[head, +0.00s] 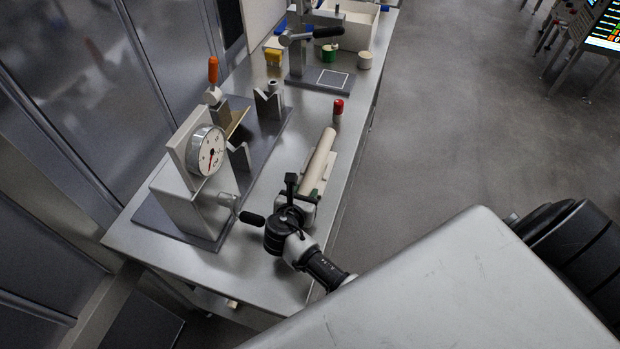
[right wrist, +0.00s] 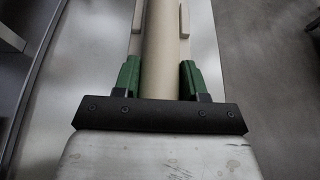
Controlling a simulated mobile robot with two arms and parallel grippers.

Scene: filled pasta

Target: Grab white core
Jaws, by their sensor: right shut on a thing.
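The white core is a long cream cylinder (head: 318,160) lying on a pale holder (head: 329,172) near the right edge of the bench. In the right wrist view, the core (right wrist: 160,52) runs straight away from the gripper. My right gripper (head: 306,194) is at the near end of the core. Its green fingers (right wrist: 160,78) sit on both sides of the core and are shut on it. The core still lies along the holder; whether it is lifted at all cannot be told. My left gripper is not in view.
A grey fixture with a dial gauge (head: 207,151) stands left of the gripper, with a black-handled lever (head: 252,218) close by. A red-capped piece (head: 338,106) stands beyond the core. A press, a yellow block (head: 273,57) and a white bin (head: 350,32) are at the far end.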

